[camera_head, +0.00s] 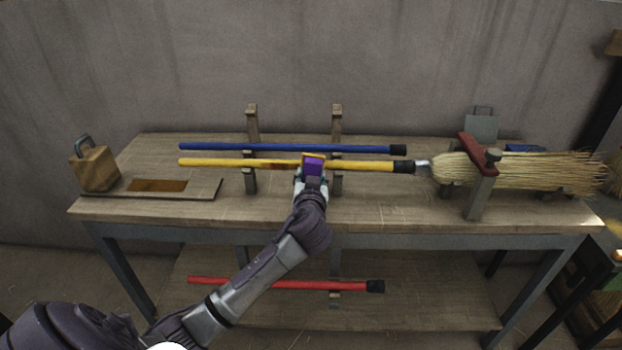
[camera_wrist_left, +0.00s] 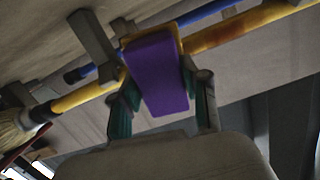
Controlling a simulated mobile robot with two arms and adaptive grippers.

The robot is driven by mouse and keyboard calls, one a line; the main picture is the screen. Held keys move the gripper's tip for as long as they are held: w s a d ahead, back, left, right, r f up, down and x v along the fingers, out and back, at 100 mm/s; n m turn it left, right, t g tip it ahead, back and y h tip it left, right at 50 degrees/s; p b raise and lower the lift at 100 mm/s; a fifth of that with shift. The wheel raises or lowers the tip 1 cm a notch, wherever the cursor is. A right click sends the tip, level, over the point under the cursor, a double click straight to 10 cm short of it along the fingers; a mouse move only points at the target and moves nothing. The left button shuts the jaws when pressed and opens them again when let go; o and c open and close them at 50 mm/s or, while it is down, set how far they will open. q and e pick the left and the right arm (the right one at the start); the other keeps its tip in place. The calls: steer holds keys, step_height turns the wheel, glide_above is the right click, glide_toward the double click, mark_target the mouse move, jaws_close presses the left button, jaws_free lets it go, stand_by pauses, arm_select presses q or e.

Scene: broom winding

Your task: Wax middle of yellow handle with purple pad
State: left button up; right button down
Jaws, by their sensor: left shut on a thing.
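The yellow handle (camera_head: 225,162) lies level across two upright wooden posts, its black end joined to a straw broom head (camera_head: 520,172) on the right. A darker brownish patch shows on the handle left of my gripper; it also shows in the left wrist view (camera_wrist_left: 225,35). My left gripper (camera_head: 312,180) is shut on the purple pad (camera_head: 313,166), which is at the middle of the handle between the posts. In the left wrist view the purple pad (camera_wrist_left: 157,75) sits between the green fingertips, its yellowish far edge at the handle. Whether they touch is hard to tell. My right gripper is not in view.
A blue handle (camera_head: 290,147) lies just behind the yellow one. A red handle (camera_head: 285,284) rests on the lower shelf. A wooden block with a grey loop (camera_head: 95,168) and a flat tray (camera_head: 205,190) stand at left. A red-topped clamp (camera_head: 478,155) holds the broom head.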

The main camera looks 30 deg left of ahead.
arm_select(q)
steer(key=shift+w+a+f, duration=0.1)
steer(key=shift+w+a, duration=0.2)
steer(key=shift+w, duration=0.15)
steer(key=shift+s+a+p, duration=0.3)
steer(key=shift+s+a, duration=0.6)
steer(key=shift+a, duration=0.6)
steer(key=shift+s+a+p, duration=0.25)
steer(key=shift+s+a, duration=0.6)
steer(key=shift+a, duration=0.65)
steer(key=shift+s+a+p, duration=0.3)
steer(key=shift+s+a, duration=0.6)
steer(key=shift+a, duration=0.6)
steer(key=shift+s+a+p, duration=0.25)
steer(key=shift+s+a, duration=0.15)
steer(key=shift+a, duration=0.25)
steer(key=shift+s+a+p, duration=0.2)
steer(key=shift+s+a, duration=0.15)
steer(key=shift+a, duration=0.25)
steer(key=shift+d, duration=0.1)
